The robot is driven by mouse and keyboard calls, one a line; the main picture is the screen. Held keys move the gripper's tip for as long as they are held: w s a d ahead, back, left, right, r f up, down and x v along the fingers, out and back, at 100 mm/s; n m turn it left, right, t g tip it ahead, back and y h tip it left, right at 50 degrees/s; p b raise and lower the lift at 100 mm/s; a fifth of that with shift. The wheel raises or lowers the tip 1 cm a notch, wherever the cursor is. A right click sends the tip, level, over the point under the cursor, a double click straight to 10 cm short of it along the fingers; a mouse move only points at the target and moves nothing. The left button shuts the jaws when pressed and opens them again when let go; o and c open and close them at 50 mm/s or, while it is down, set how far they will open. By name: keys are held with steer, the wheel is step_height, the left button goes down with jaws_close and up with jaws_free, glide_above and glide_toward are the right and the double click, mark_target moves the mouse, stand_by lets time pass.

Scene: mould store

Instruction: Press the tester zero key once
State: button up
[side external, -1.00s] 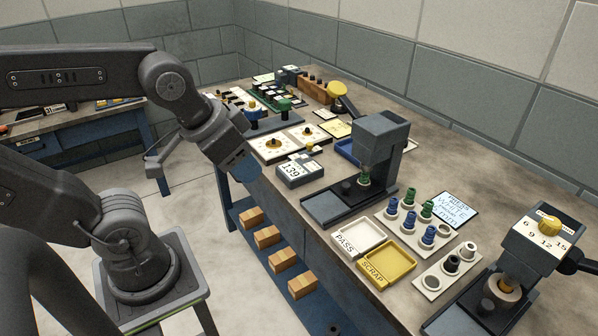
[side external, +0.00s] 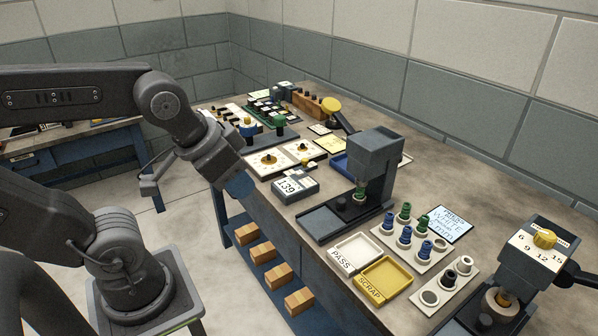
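A small grey box (side external: 295,188) with a white display reading 139 lies on the bench, left of a dark grey press-like tester (side external: 372,160). A green and white part (side external: 360,190) stands under the tester's head. I cannot make out which key is the zero key; the small details on the box are too fine to read. My gripper (side external: 240,186) points down, with blue at its tip, just off the bench's front edge and left of the display box. It touches nothing that I can see. Its fingers are not distinct enough to show whether they are apart.
A white PASS tray (side external: 354,253) and a yellow SCRAP tray (side external: 385,279) lie in front of the tester. A rack (side external: 423,258) of green and blue parts stands to their right. Dial panels (side external: 268,161) lie behind the box.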

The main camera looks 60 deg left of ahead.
jaws_close()
stand_by(1.4)
